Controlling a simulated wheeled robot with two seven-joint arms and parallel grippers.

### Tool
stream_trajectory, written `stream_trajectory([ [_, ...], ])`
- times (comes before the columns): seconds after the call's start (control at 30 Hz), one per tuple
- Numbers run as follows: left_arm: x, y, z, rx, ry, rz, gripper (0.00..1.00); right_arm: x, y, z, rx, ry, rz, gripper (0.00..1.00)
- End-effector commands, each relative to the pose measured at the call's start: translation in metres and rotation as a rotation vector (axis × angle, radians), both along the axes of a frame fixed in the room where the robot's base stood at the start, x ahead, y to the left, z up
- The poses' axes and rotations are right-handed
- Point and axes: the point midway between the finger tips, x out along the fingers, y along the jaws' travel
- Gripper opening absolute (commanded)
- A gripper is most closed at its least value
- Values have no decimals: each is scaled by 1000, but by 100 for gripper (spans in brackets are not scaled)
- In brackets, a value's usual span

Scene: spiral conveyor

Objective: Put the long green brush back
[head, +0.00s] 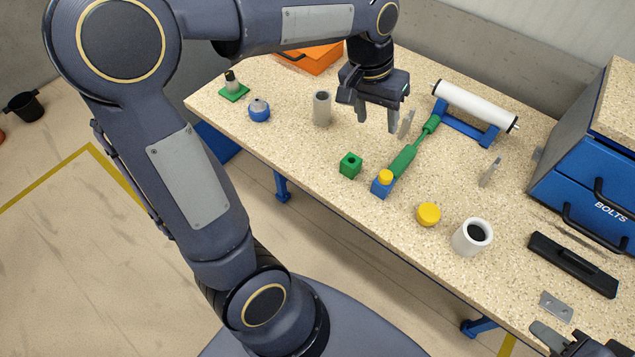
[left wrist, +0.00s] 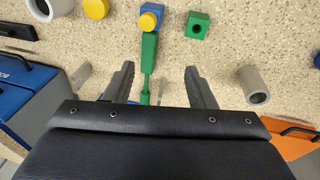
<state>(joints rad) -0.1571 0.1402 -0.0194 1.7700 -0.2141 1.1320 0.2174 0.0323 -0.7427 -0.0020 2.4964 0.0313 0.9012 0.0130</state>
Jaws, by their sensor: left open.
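The long green brush (head: 404,160) lies on the speckled workbench, its thin end pointing to the white roller. Its near, thicker end meets a blue block with a yellow knob (head: 384,178). My left gripper (head: 377,119) is open and empty above the bench, left of the brush's far part in the head view. In the left wrist view the brush (left wrist: 149,52) runs between and below the open fingers (left wrist: 158,68), its lower part hidden by the gripper body. My right gripper (head: 582,345) shows only partly at the bottom right corner; its jaw is unclear.
A white roller on a blue stand (head: 475,105) is behind the brush. Thin grey upright plates (head: 490,172) stand nearby. A green block (head: 350,165), grey cylinder (head: 322,108), yellow disc (head: 428,214) and white cup (head: 472,237) are around it. A blue drawer cabinet (head: 590,185) stands right.

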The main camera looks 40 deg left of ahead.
Motion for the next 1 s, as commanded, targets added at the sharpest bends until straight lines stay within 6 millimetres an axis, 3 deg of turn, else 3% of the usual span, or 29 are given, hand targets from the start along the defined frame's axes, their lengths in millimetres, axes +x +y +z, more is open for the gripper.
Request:
stream_trajectory([
  [0.03, -27, 10, 8, -33, -38, 21, 50, 0, 0, 0, 0, 0, 0, 34],
  [0.2, -106, 19, 11, -124, -160, 68, 50, 0, 0, 0, 0, 0, 0, 34],
  [0.4, -169, 12, -8, -185, -281, 117, 50, 0, 0, 0, 0, 0, 0, 34],
  [0.6, -190, 5, -22, -204, -330, 138, 50, 0, 0, 0, 0, 0, 0, 34],
  [1.0, -191, 4, -23, -205, -331, 138, 50, 0, 0, 0, 0, 0, 0, 34],
])
